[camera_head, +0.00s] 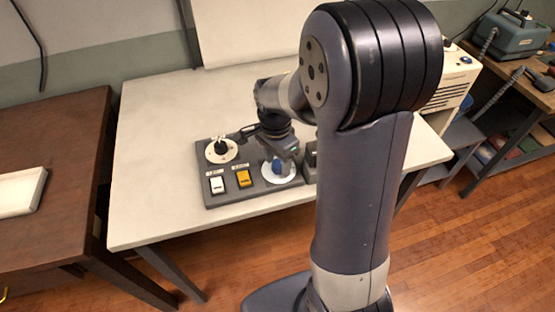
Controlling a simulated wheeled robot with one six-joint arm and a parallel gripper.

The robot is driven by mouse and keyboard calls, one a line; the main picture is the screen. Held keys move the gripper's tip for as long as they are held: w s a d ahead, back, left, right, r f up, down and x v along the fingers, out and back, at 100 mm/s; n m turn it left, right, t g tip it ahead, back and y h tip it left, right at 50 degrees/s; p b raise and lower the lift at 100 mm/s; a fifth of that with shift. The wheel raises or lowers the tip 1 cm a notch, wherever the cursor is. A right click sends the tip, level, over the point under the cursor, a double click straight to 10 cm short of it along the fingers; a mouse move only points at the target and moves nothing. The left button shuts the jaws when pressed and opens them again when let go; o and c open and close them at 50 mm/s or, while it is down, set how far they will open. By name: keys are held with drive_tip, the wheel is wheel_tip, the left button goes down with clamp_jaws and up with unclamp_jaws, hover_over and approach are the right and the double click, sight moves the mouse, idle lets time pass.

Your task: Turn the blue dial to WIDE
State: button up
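The blue dial (277,167) sits on a white round plate (271,179) at the right part of a grey control panel (228,194). The panel lies on the white table. My gripper (281,160) is directly over the blue dial, pointing down, very near or touching it. Its fingers are small and partly hidden by the wrist, so I cannot tell whether they hold the dial. The labels around the dial, including WIDE, are too small to read, and the dial's pointing direction is unclear.
The panel also has a black knob (221,147) on a white plate, a white switch (217,185) and a yellow switch (244,178). A dark box (311,154) stands right of the dial. The white table (150,120) is clear on its left. A brown desk (55,135) stands farther left.

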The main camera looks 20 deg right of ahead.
drive_tip(key=c, duration=0.9)
drive_tip(key=shift+o, duration=0.2)
drive_tip(key=shift+n, duration=0.3)
drive_tip(key=n, duration=0.4)
drive_tip(key=shift+s+n, duration=0.1)
drive_tip(key=shift+n, duration=0.3)
drive_tip(key=n, duration=0.4)
drive_tip(key=shift+d+n, duration=0.1)
drive_tip(key=shift+n, duration=0.2)
drive_tip(key=n, duration=0.5)
drive_tip(key=shift+s+t, duration=0.1)
drive_tip(key=shift+t, duration=0.3)
drive_tip(key=shift+d+n, duration=0.1)
drive_tip(key=shift+n, duration=2.2)
